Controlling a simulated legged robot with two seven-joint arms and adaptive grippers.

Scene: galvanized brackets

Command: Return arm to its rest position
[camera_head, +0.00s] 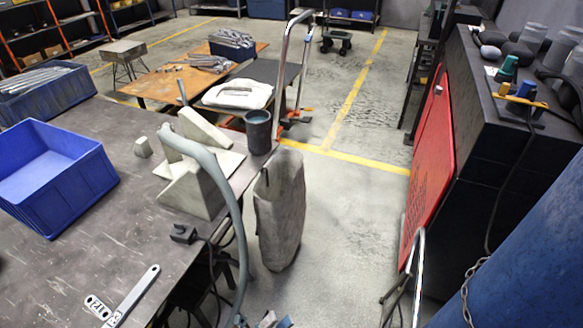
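A small grey and blue part (270,321) shows at the bottom edge of the head view, left of centre. It may belong to my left gripper, but too little shows to be sure or to tell its opening. I do not see my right gripper. A flat metal bracket with holes (97,306) lies on the dark worktable (115,225) at the lower left. A long silver metal piece (137,291) lies beside it. No gripper shows near these two pieces.
A blue bin (55,180) stands on the table. Pale angled blocks (195,190), a dark cup (258,130) and a curved grey tube (232,205) are near its right edge. Concrete floor is open in the middle. A red-fronted cabinet (430,160) stands right.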

